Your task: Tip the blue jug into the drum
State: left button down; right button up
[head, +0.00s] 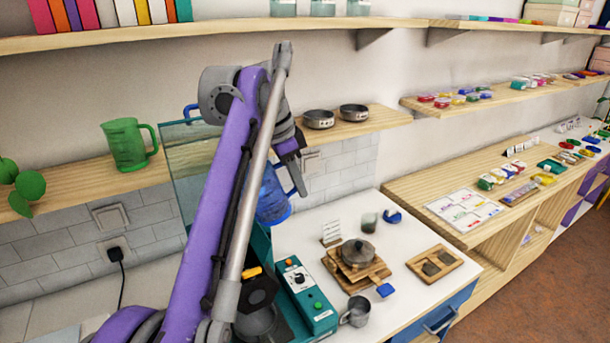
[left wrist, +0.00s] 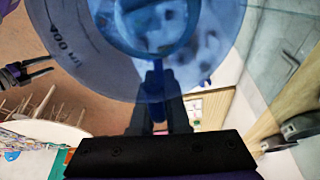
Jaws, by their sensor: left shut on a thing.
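The blue jug (head: 272,200) is see-through and hangs at the back of the white counter, above a teal-sided box (head: 259,243). My left gripper (head: 297,172) is shut on its handle. In the left wrist view the jug (left wrist: 85,45) fills the top, with its handle between my left fingers (left wrist: 160,100). Dark patches show through it; I cannot tell what they are. The jug looks about upright in the head view. I cannot make out the drum clearly; my left arm covers much of the teal box. My right gripper (left wrist: 38,76) shows open and empty at the left wrist view's left edge.
A clear panel (head: 190,165) stands behind my arm. A teal control box (head: 305,295), a lidded pot (head: 357,253) on wooden slats and a grey mug (head: 356,312) are on the counter. A green jug (head: 127,145) and two metal pans (head: 318,119) sit on the shelf.

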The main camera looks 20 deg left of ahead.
pick_arm(q)
jog(key=shift+s+f+t+h+b, duration=0.1)
jog(key=shift+s+t+h+b, duration=0.15)
jog(key=shift+t+h, duration=0.35)
jog(key=shift+s+f+t+h+b, duration=0.1)
jog(key=shift+t+h+b, duration=0.2)
jog(key=shift+t+h, duration=0.25)
jog(key=shift+s+a+r+t+h+b, duration=0.1)
jog(key=shift+s+r+t+h+b, duration=0.05)
jog(key=shift+r+t+h+b, duration=0.4)
jog(key=shift+s+a+r+t+h+b, duration=0.15)
jog(key=shift+r+t+h+b, duration=0.15)
jog(key=shift+r+t+h, duration=0.35)
pick_arm(e)
jog(key=s+f, duration=0.1)
jog(key=f, duration=0.1)
jog(key=s+f, duration=0.2)
jog(key=shift+s+f, duration=0.15)
jog(key=shift+f, duration=0.05)
pick_arm(q)
jog(key=shift+w+d+f, duration=0.1)
jog(key=shift+f, duration=0.05)
pick_arm(e)
jog(key=shift+r, duration=0.1)
jog(key=shift+w+r, duration=0.2)
jog(key=shift+r, duration=0.05)
